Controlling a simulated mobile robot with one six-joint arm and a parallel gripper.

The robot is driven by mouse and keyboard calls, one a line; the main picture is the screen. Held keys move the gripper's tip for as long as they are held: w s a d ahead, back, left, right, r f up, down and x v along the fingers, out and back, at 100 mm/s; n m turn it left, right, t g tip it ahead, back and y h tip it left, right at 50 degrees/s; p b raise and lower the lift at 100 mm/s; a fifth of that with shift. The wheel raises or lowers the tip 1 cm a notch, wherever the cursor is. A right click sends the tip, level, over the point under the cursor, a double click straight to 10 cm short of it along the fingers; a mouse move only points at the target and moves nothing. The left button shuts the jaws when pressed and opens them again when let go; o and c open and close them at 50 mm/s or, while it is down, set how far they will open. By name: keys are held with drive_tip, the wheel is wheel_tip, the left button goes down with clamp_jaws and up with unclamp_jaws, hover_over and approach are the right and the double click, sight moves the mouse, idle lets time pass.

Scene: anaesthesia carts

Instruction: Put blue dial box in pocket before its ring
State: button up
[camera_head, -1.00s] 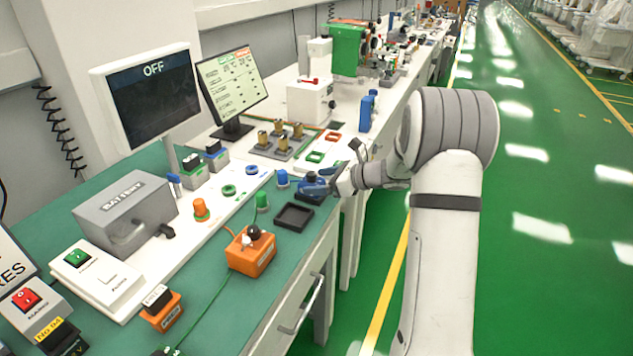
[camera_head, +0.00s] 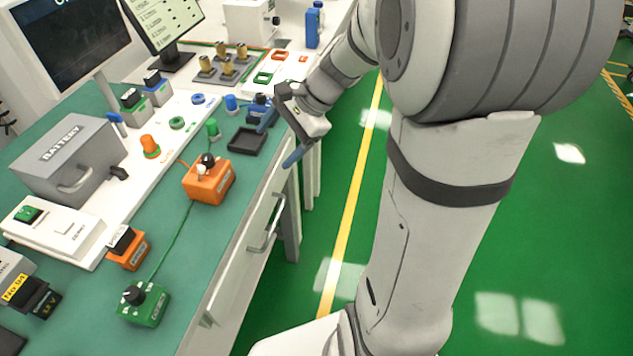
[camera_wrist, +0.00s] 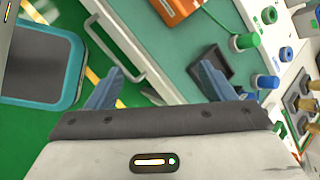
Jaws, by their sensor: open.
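The blue dial box (camera_head: 259,101) with a black knob stands near the bench's front edge, beyond an empty black square pocket (camera_head: 247,141). The blue ring (camera_head: 198,99) lies behind it on the white strip, with a blue peg (camera_head: 231,103) between. My gripper (camera_head: 281,138) is open and empty, at the bench edge in front of the box; one finger partly covers the box. I cannot tell whether the box sits fully in its pocket. In the wrist view my gripper (camera_wrist: 160,82) has its fingers wide apart, and the empty pocket (camera_wrist: 210,64) shows beyond the right finger.
An orange dial box (camera_head: 208,182) and a green dial box (camera_head: 145,304) stand on the green bench mat. A drawer handle (camera_head: 265,228) sticks out below. The aisle is clear.

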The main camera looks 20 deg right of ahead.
drive_tip(key=s+d+n+h, duration=0.2)
drive_tip(key=s+n+h, duration=0.5)
drive_tip(key=s+n, duration=0.6)
drive_tip(key=shift+s+d+f, duration=0.2)
drive_tip(key=shift+s+d, duration=0.1)
drive_tip(key=shift+s, duration=0.8)
